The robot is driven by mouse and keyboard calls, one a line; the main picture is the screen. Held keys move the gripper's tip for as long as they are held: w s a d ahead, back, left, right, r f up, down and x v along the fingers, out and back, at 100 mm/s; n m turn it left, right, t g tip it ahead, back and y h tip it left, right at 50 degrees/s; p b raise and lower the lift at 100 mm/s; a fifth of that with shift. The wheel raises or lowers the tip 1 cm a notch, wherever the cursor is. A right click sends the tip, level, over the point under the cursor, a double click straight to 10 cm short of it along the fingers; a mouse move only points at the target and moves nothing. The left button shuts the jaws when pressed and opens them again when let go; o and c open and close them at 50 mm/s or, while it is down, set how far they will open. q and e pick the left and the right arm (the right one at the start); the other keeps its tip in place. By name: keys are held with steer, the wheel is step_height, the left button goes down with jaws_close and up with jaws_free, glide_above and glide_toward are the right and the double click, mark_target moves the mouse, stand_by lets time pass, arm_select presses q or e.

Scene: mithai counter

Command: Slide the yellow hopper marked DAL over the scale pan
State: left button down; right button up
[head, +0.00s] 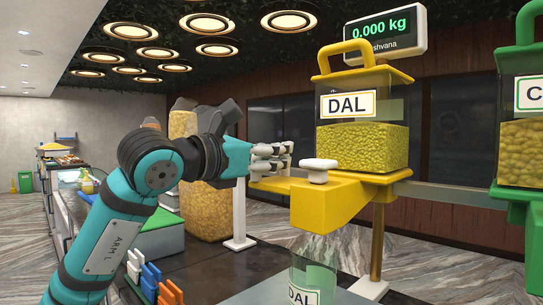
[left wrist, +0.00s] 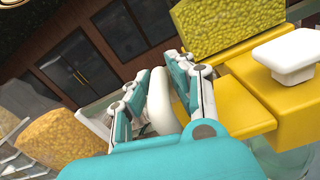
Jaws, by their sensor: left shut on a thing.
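The yellow hopper marked DAL (head: 362,146) is a clear bin of yellow grains with a yellow lid handle and a yellow base, hung on a rail. A white knob (head: 320,168) tops its base. My left gripper (head: 286,161) is at the left end of the base's yellow arm. In the left wrist view its fingers are shut on a white rounded grip (left wrist: 160,100) beside the yellow base (left wrist: 240,105). A clear jar marked DAL (head: 312,280) stands below the hopper's spout, by a grey flat surface (head: 255,292) that may be the scale pan. My right gripper is not in view.
A green hopper (head: 520,130) hangs on the rail at the right. The scale display (head: 385,35) reads 0.000 kg. A tall clear container of yellow pieces (head: 205,215) stands behind my left arm. Orange, white and blue pieces (head: 150,275) stand at the lower left.

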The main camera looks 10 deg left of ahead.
arm_select(q)
steer(key=shift+a+r, duration=0.1)
steer(key=c, duration=1.4)
jaws_free()
steer(key=shift+o, duration=0.9)
steer(key=shift+w, duration=0.15)
steer(key=v, duration=1.2)
